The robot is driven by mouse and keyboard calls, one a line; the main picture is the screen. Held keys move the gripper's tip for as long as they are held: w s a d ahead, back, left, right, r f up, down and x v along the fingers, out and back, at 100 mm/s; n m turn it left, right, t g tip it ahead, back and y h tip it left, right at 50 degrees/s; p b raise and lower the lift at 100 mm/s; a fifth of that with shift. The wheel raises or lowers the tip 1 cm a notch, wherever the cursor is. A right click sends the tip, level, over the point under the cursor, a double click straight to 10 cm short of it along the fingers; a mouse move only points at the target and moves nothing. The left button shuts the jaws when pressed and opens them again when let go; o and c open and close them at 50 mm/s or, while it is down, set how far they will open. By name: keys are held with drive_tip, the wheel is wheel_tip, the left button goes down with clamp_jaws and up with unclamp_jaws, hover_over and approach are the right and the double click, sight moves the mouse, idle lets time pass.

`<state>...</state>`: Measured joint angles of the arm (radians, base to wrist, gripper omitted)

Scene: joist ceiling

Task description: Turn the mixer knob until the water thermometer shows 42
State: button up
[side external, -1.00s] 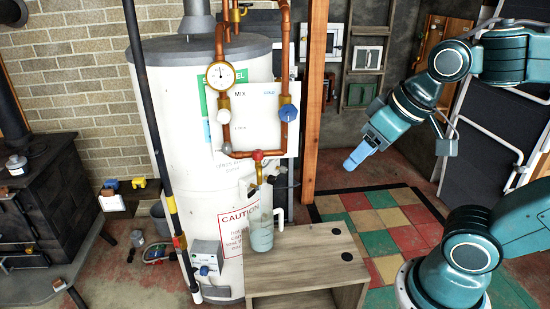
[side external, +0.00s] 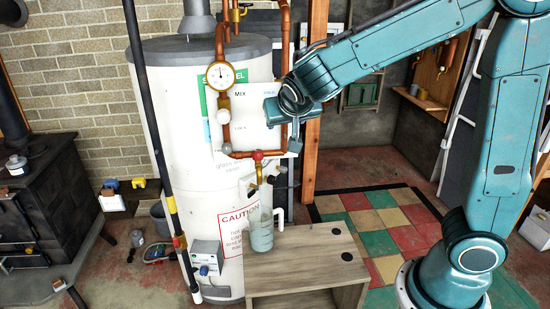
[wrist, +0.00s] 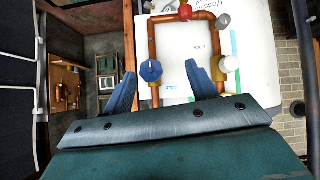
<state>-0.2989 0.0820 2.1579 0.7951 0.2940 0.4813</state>
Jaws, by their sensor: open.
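The round white thermometer dial (side external: 220,75) sits on the copper pipe left of the panel; its figures are too small to read. A blue knob (wrist: 151,71) on the right-hand copper pipe shows in the wrist view between my open fingers, nearer the left one. My gripper (wrist: 160,69) is open and empty, with a gap on both sides of the knob. In the side external view my gripper (side external: 282,127) is at the panel and hides that knob. A red knob (side external: 257,155) is on the lower pipe, and a white knob (side external: 223,116) on the left pipe. The frames do not show which is the mixer knob.
A white panel (wrist: 198,50) lies behind the pipes on the white tank (side external: 180,150). A clear jug (side external: 261,230) stands on a wooden bench (side external: 300,262) below. A wooden post (side external: 312,165) stands close right of the pipes.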

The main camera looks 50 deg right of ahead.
drive_tip(key=w+a+f+t+h, duration=0.2)
drive_tip(key=w+h, duration=0.1)
drive_tip(key=w, duration=0.4)
drive_tip(key=t+h, duration=0.3)
drive_tip(key=t, duration=0.1)
approach(224, 120)
drive_tip(key=shift+s+a+r+n, duration=0.3)
drive_tip(key=shift+n, duration=0.1)
drive_tip(key=x, duration=1.4)
drive_tip(key=shift+f, duration=0.35)
drive_tip(key=shift+a, duration=0.1)
drive_tip(key=c, duration=1)
